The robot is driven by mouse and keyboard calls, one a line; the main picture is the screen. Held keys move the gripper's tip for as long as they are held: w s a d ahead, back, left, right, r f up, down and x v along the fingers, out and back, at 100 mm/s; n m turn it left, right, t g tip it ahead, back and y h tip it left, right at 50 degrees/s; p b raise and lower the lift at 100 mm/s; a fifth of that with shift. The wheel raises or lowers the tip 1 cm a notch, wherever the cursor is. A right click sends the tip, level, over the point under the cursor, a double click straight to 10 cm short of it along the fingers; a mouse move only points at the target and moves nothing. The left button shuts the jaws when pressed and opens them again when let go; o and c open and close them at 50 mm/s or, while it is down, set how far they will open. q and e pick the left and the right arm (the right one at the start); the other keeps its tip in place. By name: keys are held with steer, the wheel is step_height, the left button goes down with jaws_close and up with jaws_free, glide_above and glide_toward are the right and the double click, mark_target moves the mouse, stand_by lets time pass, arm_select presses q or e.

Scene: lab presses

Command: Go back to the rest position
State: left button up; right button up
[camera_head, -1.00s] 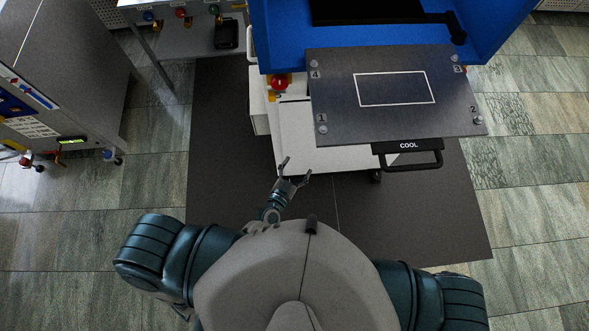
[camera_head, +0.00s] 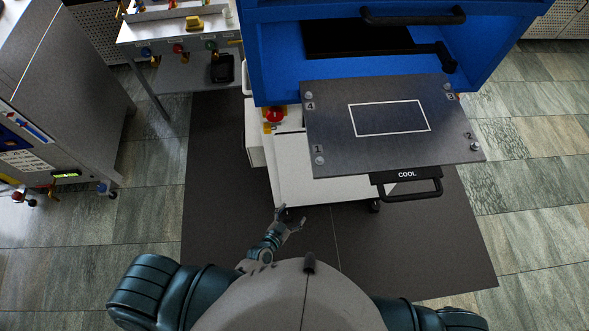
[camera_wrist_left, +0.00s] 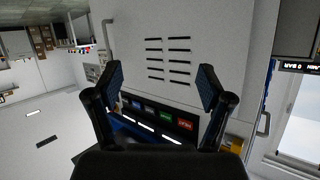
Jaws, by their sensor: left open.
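My left gripper (camera_head: 291,219) is open and empty, low in front of my body, just short of the white base of the blue press. It also shows in the left wrist view (camera_wrist_left: 160,90), with its two fingers spread and nothing between them. Beyond the fingers there is a pale panel with dark slots (camera_wrist_left: 168,60) and a strip of coloured labels. My right gripper is not in view; only part of the right shoulder shows at the bottom.
The blue press (camera_head: 275,60) stands ahead, with a grey plate (camera_head: 390,155) pulled out and a handle marked COOL (camera_head: 408,187). A red button (camera_head: 275,114) is at its left. A bench (camera_head: 180,30) and a grey machine (camera_head: 60,90) stand left. The dark floor mat (camera_head: 215,190) is clear.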

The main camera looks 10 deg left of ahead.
arm_select(q)
steer(key=s+a+f+g+y, duration=0.1)
steer(key=s+a+f+g, duration=0.2)
steer(key=f, duration=0.4)
steer(key=s+a+f+n+g+y, duration=0.1)
steer(key=s+a+f, duration=0.1)
steer(key=s+f, duration=0.4)
steer(key=s+a+f+g, duration=0.2)
steer(key=s+a+f, duration=0.1)
steer(key=f, duration=0.5)
steer(key=s+a+f+n+g+y, duration=0.1)
steer(key=s+a+f+g, duration=0.2)
steer(key=s, duration=0.7)
steer(key=s+a+f+n+g+y, duration=0.1)
steer(key=s+a+f+g+y, duration=0.1)
steer(key=s+a+f, duration=0.4)
steer(key=s+f+g, duration=0.1)
steer(key=s, duration=0.4)
steer(key=shift+w+d, duration=0.1)
